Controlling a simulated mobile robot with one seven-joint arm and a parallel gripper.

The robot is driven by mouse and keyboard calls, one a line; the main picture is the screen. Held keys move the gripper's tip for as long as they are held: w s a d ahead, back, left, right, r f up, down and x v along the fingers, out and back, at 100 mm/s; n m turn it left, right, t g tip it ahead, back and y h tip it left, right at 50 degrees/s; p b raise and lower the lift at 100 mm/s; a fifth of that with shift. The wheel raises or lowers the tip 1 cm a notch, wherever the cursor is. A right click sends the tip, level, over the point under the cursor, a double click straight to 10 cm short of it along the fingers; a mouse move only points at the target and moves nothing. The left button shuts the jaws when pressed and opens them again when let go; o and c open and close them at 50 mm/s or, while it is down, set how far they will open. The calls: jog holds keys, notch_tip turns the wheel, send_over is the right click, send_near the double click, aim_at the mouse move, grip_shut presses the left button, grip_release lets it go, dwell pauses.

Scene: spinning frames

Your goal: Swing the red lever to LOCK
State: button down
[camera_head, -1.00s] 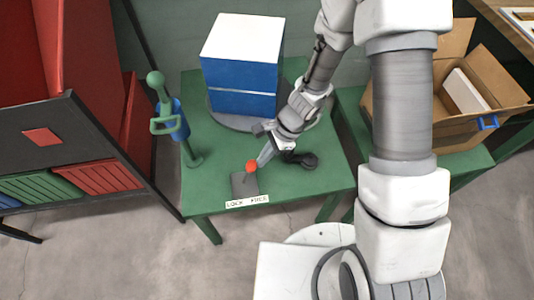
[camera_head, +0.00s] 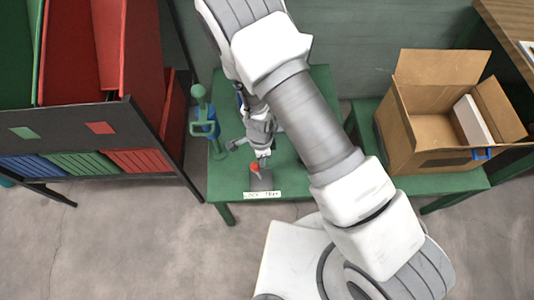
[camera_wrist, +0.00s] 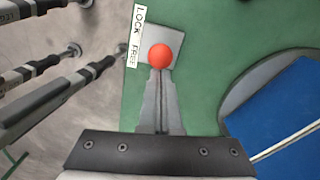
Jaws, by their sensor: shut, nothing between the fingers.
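The red ball knob (camera_head: 254,168) of the lever stands over a dark grey plate (camera_head: 263,184) at the front of the green table. A white label (camera_head: 262,195) along the plate's front reads LOCK and FREE; the wrist view shows it more clearly (camera_wrist: 136,36). In the head view the knob sits slightly left of the plate's middle. I cannot tell whether it is at the end of its travel. My gripper (camera_wrist: 160,73) is shut and empty, its fingertips right by the knob (camera_wrist: 160,57); contact is unclear. In the head view my gripper (camera_head: 263,158) is just right of the knob.
A green post with a blue part (camera_head: 207,122) stands left of the lever. The blue box (camera_wrist: 285,112) on a grey disc is mostly behind my arm in the head view. An open cardboard box (camera_head: 412,120) is at right, a red and black shelf (camera_head: 150,120) at left.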

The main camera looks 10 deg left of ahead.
aim_at(252, 164)
jog(key=shift+s+a+f+p, duration=0.1)
jog(key=shift+s+a+p, duration=0.15)
jog(key=shift+a+p, duration=0.45)
jog(key=shift+s+a+p, duration=0.2)
jog(key=shift+a+p, duration=0.2)
jog(key=shift+a, duration=0.45)
jog(key=shift+a, duration=0.25)
notch_tip(252, 164, up, 12)
jog(key=w+d+p, duration=0.1)
jog(key=d+p, duration=0.1)
jog(key=shift+w+f, duration=0.25)
jog(key=shift+r, duration=0.1)
